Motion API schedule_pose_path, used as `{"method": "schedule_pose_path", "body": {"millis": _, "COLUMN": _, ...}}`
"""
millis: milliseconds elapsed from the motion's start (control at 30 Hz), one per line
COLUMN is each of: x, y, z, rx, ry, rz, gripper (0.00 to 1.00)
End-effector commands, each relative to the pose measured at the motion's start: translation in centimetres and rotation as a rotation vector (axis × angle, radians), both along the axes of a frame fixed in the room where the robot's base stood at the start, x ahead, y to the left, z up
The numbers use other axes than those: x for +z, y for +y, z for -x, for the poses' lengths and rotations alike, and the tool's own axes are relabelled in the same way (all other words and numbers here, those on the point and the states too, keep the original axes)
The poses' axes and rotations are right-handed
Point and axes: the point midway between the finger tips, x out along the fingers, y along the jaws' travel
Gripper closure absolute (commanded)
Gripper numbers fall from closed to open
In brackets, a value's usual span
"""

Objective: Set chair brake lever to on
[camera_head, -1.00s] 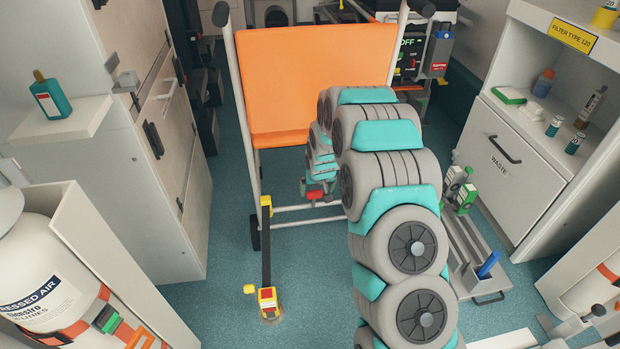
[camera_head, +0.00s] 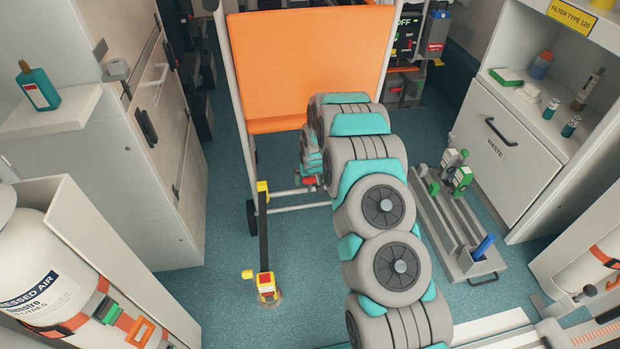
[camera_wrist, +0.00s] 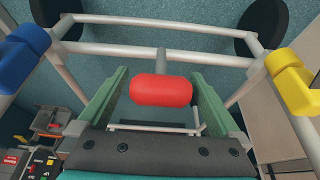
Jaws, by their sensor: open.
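The chair (camera_head: 300,65) has an orange back and seat and a pale tubular frame. Its lower frame (camera_wrist: 160,45) and two dark wheels show upside down in the wrist view. The brake lever's red rounded handle (camera_wrist: 161,90) sits on a short grey stem at a frame bar; a bit of red also shows in the head view (camera_head: 309,181). My gripper (camera_wrist: 157,74) is open, its two green fingers on either side of the red handle, with gaps visible on both sides. In the head view my arm hides most of the gripper and lever.
A dark strap with yellow ends (camera_head: 264,240) runs from the chair frame to a floor anchor. A yellow clamp (camera_wrist: 290,85) and a blue clamp (camera_wrist: 22,62) flank the frame. A grey tray (camera_head: 455,235) lies right of my arm, before the waste cabinet (camera_head: 500,150).

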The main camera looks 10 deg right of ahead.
Motion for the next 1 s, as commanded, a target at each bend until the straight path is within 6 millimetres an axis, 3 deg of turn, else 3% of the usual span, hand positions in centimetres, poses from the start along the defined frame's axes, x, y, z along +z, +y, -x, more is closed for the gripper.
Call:
{"method": "schedule_pose_path", "body": {"millis": 333, "x": -0.41, "y": 0.01, "z": -0.22, "rx": 0.0, "ry": -0.001, "rz": 0.0, "gripper": 0.0}}
{"method": "schedule_pose_path", "body": {"millis": 1000, "x": -0.38, "y": 0.0, "z": -0.2, "rx": 0.0, "ry": -0.001, "rz": 0.0, "gripper": 0.75}}
